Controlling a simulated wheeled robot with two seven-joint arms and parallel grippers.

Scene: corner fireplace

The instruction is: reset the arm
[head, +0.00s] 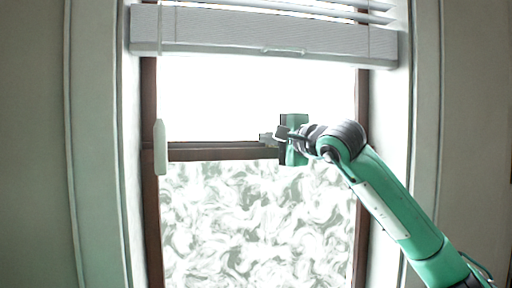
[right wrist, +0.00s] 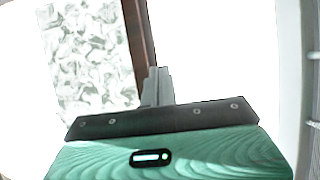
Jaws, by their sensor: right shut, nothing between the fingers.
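My right arm (head: 395,215) comes in from the lower right in the head view, bent at a dark joint. It reaches up to the window. My right gripper (head: 266,138) is in front of the window's middle rail and points left. In the right wrist view its fingers (right wrist: 158,86) are shut together with nothing between them. Whether the fingertips touch the rail cannot be told. My left gripper and left arm are not in view.
A window with a dark brown frame (head: 151,215) has a bright upper pane and a patterned lower pane (head: 250,225). A white blind (head: 262,40) hangs across the top. A pale wand (head: 160,148) hangs at the left. Grey-green walls (head: 32,150) stand on both sides.

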